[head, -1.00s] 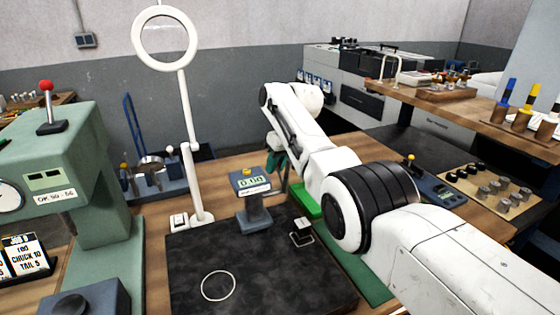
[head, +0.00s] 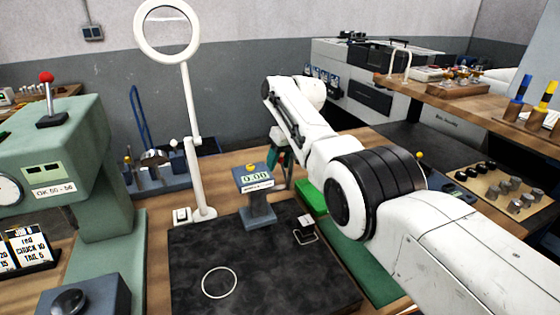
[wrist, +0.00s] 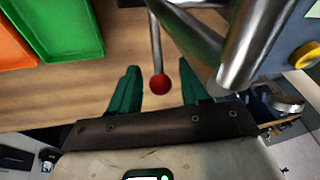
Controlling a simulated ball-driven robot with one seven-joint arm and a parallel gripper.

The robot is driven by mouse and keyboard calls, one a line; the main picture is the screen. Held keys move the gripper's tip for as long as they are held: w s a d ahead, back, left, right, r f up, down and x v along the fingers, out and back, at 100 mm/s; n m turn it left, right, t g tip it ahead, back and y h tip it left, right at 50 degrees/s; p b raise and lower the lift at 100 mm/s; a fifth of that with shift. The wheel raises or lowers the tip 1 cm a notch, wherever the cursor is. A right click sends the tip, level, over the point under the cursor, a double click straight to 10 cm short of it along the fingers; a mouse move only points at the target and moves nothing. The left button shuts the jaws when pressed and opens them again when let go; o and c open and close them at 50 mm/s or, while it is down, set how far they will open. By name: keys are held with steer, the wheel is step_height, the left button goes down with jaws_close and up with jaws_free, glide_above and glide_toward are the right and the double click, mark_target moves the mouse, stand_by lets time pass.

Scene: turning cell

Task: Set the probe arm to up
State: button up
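In the wrist view, a thin metal rod ending in a red ball (wrist: 160,84), which looks like the probe arm, lies between the green fingers of my gripper (wrist: 158,70). The fingers are apart, one on each side, with a visible gap to the ball. A thicker metal post (wrist: 250,45) stands close to the right finger. In the head view, my gripper (head: 278,158) is behind a small gauge stand (head: 258,210) whose display (head: 255,178) reads 0.00.
A green bin (wrist: 60,25) and an orange bin (wrist: 12,45) lie left of the fingers. A ring lamp (head: 190,130) stands left of the gauge. A green press (head: 95,150) with its own red-knobbed lever stands far left. The dark mat (head: 200,270) is mostly clear.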

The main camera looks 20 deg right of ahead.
steer(key=shift+r, duration=0.1)
steer(key=shift+s+r, duration=0.1)
steer(key=shift+r, duration=0.45)
steer(key=b+v, duration=0.1)
steer(key=v, duration=0.8)
steer(key=shift+d+r, duration=0.2)
steer(key=shift+s, duration=0.1)
